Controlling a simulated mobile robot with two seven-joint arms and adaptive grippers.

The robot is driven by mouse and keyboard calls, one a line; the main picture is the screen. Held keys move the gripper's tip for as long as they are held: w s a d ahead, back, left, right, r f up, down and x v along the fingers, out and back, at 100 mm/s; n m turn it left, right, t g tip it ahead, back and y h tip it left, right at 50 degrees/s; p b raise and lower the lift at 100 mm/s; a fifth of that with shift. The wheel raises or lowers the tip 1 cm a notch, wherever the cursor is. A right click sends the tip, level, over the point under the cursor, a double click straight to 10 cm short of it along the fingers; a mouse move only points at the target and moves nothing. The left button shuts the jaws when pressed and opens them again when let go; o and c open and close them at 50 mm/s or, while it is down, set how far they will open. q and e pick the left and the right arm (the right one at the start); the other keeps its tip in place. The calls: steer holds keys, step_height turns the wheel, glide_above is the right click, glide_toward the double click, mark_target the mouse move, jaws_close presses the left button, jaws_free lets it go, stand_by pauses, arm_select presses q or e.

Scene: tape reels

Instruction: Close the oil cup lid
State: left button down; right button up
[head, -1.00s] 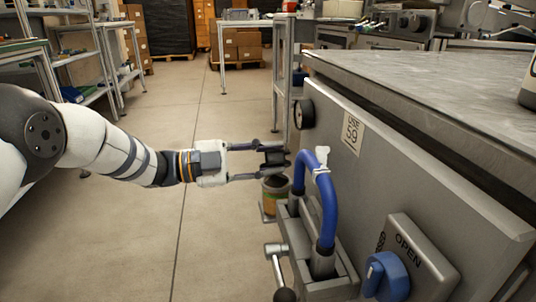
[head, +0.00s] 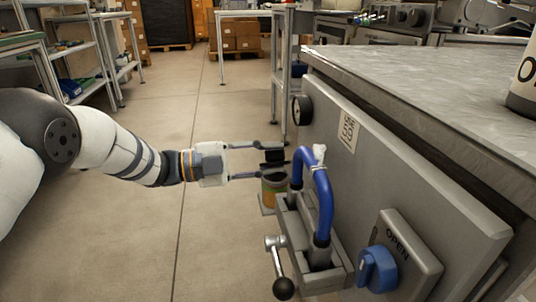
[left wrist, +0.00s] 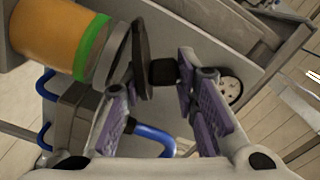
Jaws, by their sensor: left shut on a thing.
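The oil cup (head: 273,190) is an amber cup with a green band, low beside the grey machine panel. It shows large at the upper left of the left wrist view (left wrist: 58,38). Its lid (left wrist: 141,58) is a dark disc with a black knob (left wrist: 163,72), just off the cup's rim and seen nearly edge-on. A narrow gap shows between lid and rim. My left gripper (head: 272,160) comes in from the left, above the cup, and is shut on the lid, with the black knob between its fingers. My right gripper is not in view.
A blue curved handle (head: 324,190) stands right of the cup, close to the fingers. A lever with a black ball (head: 283,288), a blue OPEN knob (head: 378,269) and a round gauge (head: 301,110) are nearby. The floor (head: 205,110) at left is clear.

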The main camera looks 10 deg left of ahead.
arm_select(q)
steer(key=shift+s+f+m, duration=0.1)
steer(key=shift+f+m, duration=0.05)
steer(key=shift+m, duration=0.25)
stand_by(1.1)
stand_by(0.3)
steer(key=c, duration=1.4)
jaws_free()
